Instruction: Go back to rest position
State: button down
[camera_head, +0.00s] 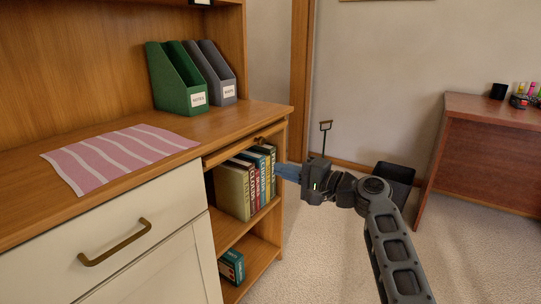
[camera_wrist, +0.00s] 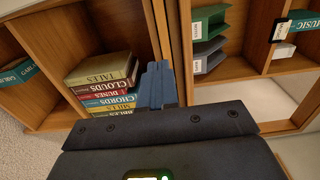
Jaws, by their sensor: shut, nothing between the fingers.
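My gripper (camera_head: 287,172) is shut and empty in the head view. Its bluish fingers point left at the right front edge of the wooden cabinet, close to the row of books on the upper open shelf. I cannot tell from the head view whether the fingertips touch the cabinet. In the wrist view my gripper (camera_wrist: 157,68) shows shut, with the books (camera_wrist: 103,75) just left of the fingers. Those books carry titles such as TALES, CLOUDS and CHORDS. They also stand upright in the head view (camera_head: 232,190).
The cabinet top (camera_head: 120,205) holds a pink striped cloth (camera_head: 118,156), a green file holder (camera_head: 172,80) and a grey one (camera_head: 208,72). A teal book or box (camera_head: 231,267) lies on the lower shelf. A dark bin (camera_head: 396,175) and reddish desk (camera_head: 485,150) stand right.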

jog(key=s+d+f+m+t+h, duration=0.1)
jog(key=s+d+f+h, duration=0.3)
jog(key=s+f, duration=0.55)
jog(key=s+d+f+t+h, duration=0.1)
jog(key=s+d+f+h, duration=0.25)
jog(key=s+f, duration=0.65)
jog(key=s+d+f+n+h, duration=0.1)
jog(key=s+d+f+h, duration=0.25)
jog(key=s, duration=0.65)
jog(key=s+d+f+n+h, duration=0.15)
jog(key=s+d+f, duration=0.25)
jog(key=s, duration=0.7)
jog(key=s+r+n+t+h, duration=0.2)
jog(key=s+r+n, duration=0.4)
jog(key=s+r, duration=1.3)
notch_tip(320, 180, up, 24)
jog(key=s+p, duration=0.1)
jog(key=p, duration=2.3)
jog(key=shift+s+d, duration=0.25)
jog(key=shift+d, duration=0.1)
